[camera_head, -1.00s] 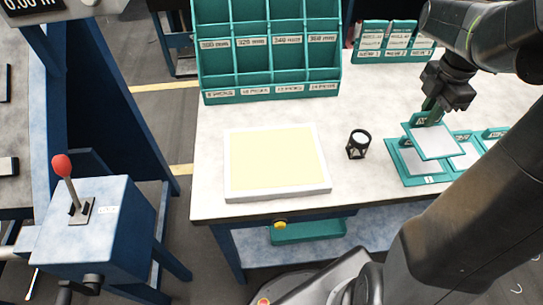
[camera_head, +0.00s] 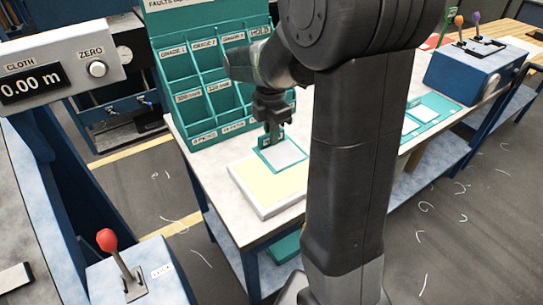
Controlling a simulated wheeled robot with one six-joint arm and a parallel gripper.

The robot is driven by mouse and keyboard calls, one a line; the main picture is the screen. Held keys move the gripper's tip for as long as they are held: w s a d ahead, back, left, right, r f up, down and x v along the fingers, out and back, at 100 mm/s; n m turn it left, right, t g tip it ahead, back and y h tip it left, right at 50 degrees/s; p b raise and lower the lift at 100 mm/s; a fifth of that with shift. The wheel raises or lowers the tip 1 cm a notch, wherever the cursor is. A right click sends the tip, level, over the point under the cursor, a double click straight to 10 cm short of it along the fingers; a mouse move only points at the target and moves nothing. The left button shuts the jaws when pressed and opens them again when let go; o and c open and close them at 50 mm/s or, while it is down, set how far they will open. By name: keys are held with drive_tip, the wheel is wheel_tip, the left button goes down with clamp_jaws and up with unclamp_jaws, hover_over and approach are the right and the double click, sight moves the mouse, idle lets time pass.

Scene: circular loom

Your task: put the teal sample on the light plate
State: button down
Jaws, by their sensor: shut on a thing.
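My gripper (camera_head: 272,128) is shut on the teal sample (camera_head: 283,155), a teal-framed card with a pale centre, gripped by its upright tab. The sample hangs over the back right part of the light plate (camera_head: 262,190), a pale yellow panel with a white rim on the bench. I cannot tell whether the sample touches the plate or is a little above it. My arm hides the right end of the plate.
A teal pigeonhole rack (camera_head: 205,85) stands close behind the plate. Other teal-framed samples (camera_head: 425,112) lie to the right, beyond my arm. A blue box with a red-knobbed lever (camera_head: 122,265) is at the front left. A control box (camera_head: 478,70) stands at the right.

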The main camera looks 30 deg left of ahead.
sight(272, 151)
wheel_tip(272, 151, down, 2)
drive_tip(key=shift+w+f, duration=0.15)
drive_tip(key=shift+f, duration=1.95)
drive_tip(key=shift+f, duration=0.15)
drive_tip(key=c, duration=1.4)
unclamp_jaws()
wheel_tip(272, 151, up, 12)
drive_tip(key=shift+r, duration=0.2)
